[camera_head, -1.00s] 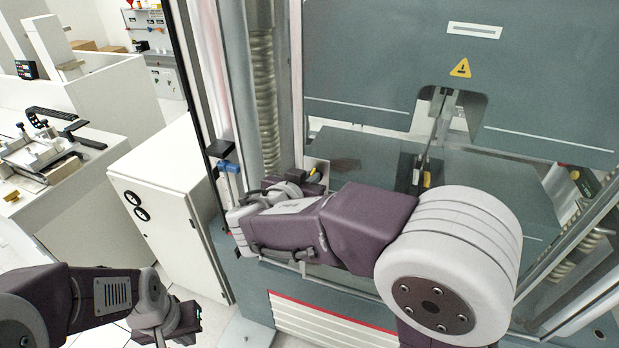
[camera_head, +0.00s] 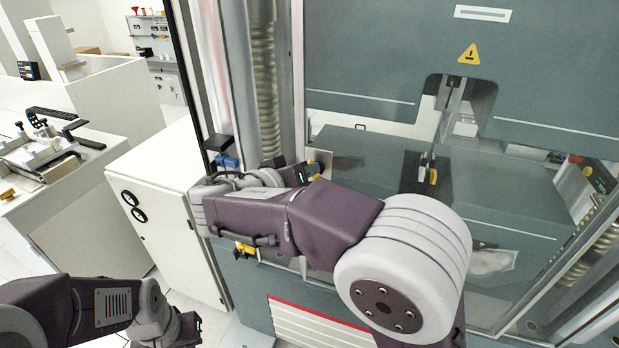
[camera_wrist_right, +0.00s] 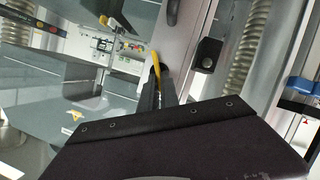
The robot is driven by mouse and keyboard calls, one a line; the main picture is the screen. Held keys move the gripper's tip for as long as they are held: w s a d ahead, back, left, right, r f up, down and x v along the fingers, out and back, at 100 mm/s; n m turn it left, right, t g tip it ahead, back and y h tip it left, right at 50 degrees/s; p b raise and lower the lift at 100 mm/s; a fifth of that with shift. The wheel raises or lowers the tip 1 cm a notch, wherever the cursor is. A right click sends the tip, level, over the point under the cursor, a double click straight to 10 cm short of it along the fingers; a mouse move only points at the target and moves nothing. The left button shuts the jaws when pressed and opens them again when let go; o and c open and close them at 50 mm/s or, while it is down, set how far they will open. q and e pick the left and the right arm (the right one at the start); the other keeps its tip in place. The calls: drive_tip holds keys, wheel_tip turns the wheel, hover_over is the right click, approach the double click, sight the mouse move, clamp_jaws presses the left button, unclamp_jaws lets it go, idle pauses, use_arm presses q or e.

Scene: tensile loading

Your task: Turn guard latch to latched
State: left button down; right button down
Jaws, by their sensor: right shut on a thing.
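The guard latch shows as a narrow yellow handle (camera_wrist_right: 156,62) in the right wrist view, beside a grey upright. My right gripper (camera_wrist_right: 152,92) is shut on this handle, its dark fingers around the lower part. In the head view, yellow (camera_head: 317,177) shows at the tip of my right gripper (camera_head: 311,169), by the machine's left column; my right forearm and wrist hide much around it. A black block (camera_wrist_right: 207,54) sits on the upright, right of the handle. My left gripper (camera_head: 187,328) is low at the left, away from the machine; its jaws are unclear.
The clear guard (camera_head: 375,130) covers the test space, with a grey fixture (camera_head: 430,165) behind it. A blue fitting (camera_head: 226,162) and a white cabinet (camera_head: 155,205) stand left of my right wrist. A yellow part (camera_head: 243,250) is below my forearm.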

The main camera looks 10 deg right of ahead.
drive_tip(key=shift+w+a+f+n+h+b, duration=0.15)
drive_tip(key=shift+f+n+h+b, duration=0.15)
drive_tip(key=shift+n+h, duration=0.95)
drive_tip(key=shift+w+a+f+n+h+b, duration=0.2)
drive_tip(key=shift+n+h, duration=0.3)
drive_tip(key=shift+n, duration=1.45)
drive_tip(key=shift+a+f+n+h+b, duration=0.1)
drive_tip(key=shift+f+n+h+b, duration=0.2)
drive_tip(key=shift+n+h, duration=0.95)
drive_tip(key=shift+n+y, duration=0.4)
drive_tip(key=shift+n, duration=0.15)
drive_tip(key=c, duration=1.6)
unclamp_jaws()
drive_tip(key=shift+f, duration=0.1)
